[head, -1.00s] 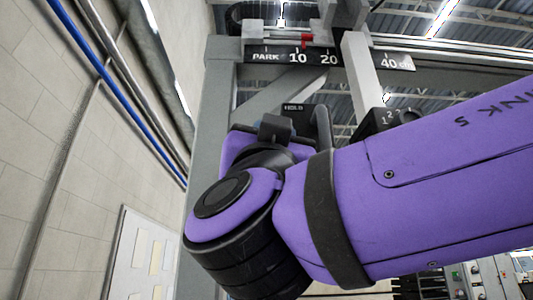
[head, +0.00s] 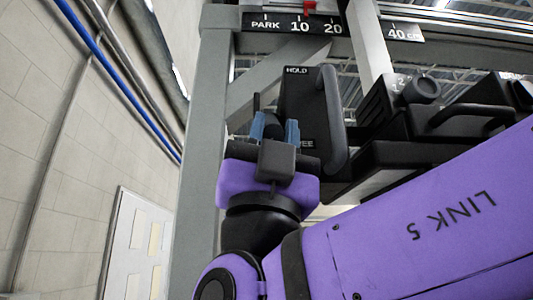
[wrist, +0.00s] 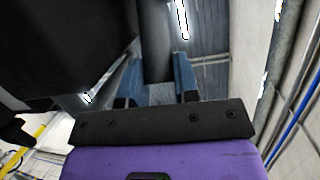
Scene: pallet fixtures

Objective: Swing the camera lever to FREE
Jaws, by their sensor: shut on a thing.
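The black lever plate (head: 303,100) hangs from the frame, with a white HOLD label (head: 297,70) at its top. Lower down, part of a second label (head: 306,143) shows, ending in "EE"; the rest is hidden. My gripper (head: 274,128) is at the plate's lower left, its blue fingers pointing up. It is shut on a dark bar, which looks like the camera lever (head: 273,124). In the wrist view, the lever (wrist: 157,45) runs up between the two blue fingers of my gripper (wrist: 158,75). Whether it points at HOLD or FREE cannot be told.
A curved black handle (head: 333,118) stands right of the plate. Black camera housings with a numbered knob (head: 423,90) are further right. A scale bar (head: 293,24) marked PARK, 10, 20 runs above. A grey post (head: 208,150) stands close on the left, before a wall.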

